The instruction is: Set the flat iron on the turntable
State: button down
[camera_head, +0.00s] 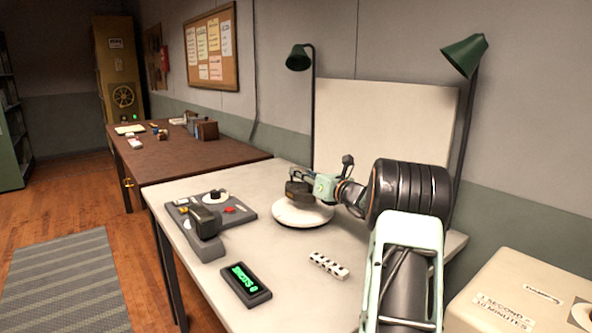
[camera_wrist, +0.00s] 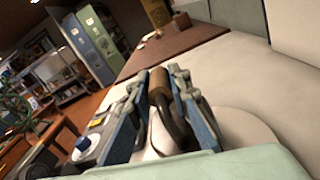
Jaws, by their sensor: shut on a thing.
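The flat iron (camera_head: 297,193) is dark and sits over the white round turntable (camera_head: 302,216) on the pale table. My gripper (camera_head: 312,184) reaches in from the right and is shut on it. In the wrist view my gripper's fingers (camera_wrist: 162,105) stand on both sides of the iron's brown handle (camera_wrist: 160,88), with a dark curved part beside it. The white turntable (camera_wrist: 245,130) shows below and to the right there. I cannot tell whether the iron's base touches the turntable. The fingers hide part of the iron.
A grey device (camera_head: 206,222) with a dark block stands left of the turntable. Green lamps (camera_head: 299,57) and a white panel (camera_head: 385,125) stand behind.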

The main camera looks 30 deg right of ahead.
aim_at(303, 188)
jog(key=f, duration=0.3)
jog(key=shift+s+d+f+b, duration=0.2)
jog(key=shift+s+d+b, duration=0.1)
jog(key=shift+b, duration=0.1)
jog(key=c, duration=1.8)
grip_release()
jog(key=shift+f, duration=0.25)
jog(key=s+d+p, duration=0.1)
jog(key=s, duration=1.1)
jog(key=shift+d, duration=0.3)
